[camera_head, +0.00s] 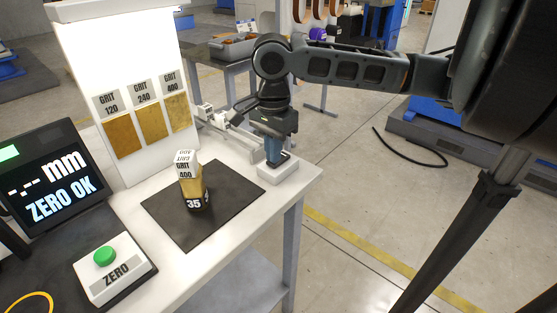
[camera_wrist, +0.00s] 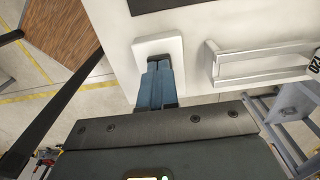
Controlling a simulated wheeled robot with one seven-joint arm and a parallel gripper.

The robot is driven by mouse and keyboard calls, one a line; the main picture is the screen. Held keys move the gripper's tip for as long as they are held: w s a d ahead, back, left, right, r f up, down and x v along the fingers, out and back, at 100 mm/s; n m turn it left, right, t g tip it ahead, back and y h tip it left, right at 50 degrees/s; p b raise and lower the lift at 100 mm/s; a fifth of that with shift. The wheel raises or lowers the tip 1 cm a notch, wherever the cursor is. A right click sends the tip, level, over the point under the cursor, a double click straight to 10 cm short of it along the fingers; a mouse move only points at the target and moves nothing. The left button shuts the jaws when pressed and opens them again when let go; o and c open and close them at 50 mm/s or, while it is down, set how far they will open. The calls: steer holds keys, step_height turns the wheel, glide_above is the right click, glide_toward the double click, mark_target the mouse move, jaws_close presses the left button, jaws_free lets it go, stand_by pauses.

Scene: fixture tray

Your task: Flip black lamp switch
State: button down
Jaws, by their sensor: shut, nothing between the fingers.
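A small white box (camera_head: 278,173) stands at the near right corner of the white table. In the wrist view it is a pale square plate (camera_wrist: 172,46). My gripper (camera_head: 275,158) points down at it, its blue fingers together and empty. In the wrist view the fingertips (camera_wrist: 159,66) lie over the plate's lower middle. A dark bit shows at the fingertips; I cannot tell whether it is the black switch or the tips themselves, nor whether they touch. The switch's position is hidden. I cannot make out a lamp with certainty.
A white rail-like bracket (camera_wrist: 258,62) is close beside the box. A block labelled GRIT 400 (camera_head: 190,178) stands on a dark mat (camera_head: 234,195). A grit sample board (camera_head: 115,60), a display (camera_head: 48,180) and a green ZERO button (camera_head: 105,257) are at left.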

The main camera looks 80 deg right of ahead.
step_height(320, 180, up, 7)
steer(key=p, duration=0.7)
stand_by(0.4)
stand_by(0.5)
